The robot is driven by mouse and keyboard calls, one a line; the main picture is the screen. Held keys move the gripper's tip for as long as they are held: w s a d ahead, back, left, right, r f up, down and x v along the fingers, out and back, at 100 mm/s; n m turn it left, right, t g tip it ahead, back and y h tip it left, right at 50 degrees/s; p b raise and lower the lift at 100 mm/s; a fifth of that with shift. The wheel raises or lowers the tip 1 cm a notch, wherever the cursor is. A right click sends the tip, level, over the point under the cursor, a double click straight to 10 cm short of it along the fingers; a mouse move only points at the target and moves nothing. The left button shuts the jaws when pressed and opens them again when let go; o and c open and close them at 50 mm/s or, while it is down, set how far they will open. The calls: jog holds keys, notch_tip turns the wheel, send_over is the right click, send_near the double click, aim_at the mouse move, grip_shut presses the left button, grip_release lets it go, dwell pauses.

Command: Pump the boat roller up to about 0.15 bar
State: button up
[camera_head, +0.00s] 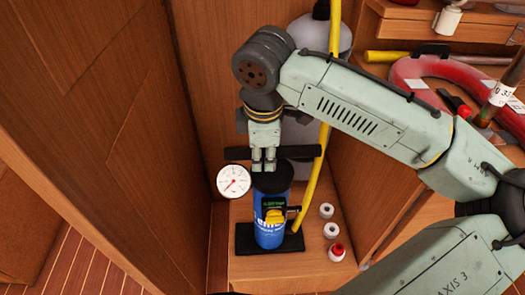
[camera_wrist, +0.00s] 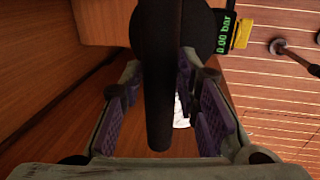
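The blue pump (camera_head: 270,225) stands upright on its black foot plate, with a black T-handle (camera_head: 305,152) on top. My gripper (camera_head: 263,167) points down at the middle of the handle. In the wrist view the handle bar (camera_wrist: 160,110) runs between my gripper's (camera_wrist: 158,72) purple-padded fingers, which stand apart with a gap at the left; contact is unclear. The pump's green display (camera_wrist: 225,35) reads 0.00 bar in the wrist view. A yellow hose (camera_head: 318,165) rises from the pump towards a grey rounded body (camera_head: 318,32), apparently the roller, partly hidden by my arm.
A round white gauge (camera_head: 233,182) is left of the pump. Two white caps (camera_head: 326,210) (camera_head: 331,230) and a red-topped one (camera_head: 337,251) stand to its right. Wooden walls enclose the nook. A red-and-white ring (camera_head: 415,75) lies on the right shelf.

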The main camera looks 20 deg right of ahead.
grip_shut()
dwell(0.5)
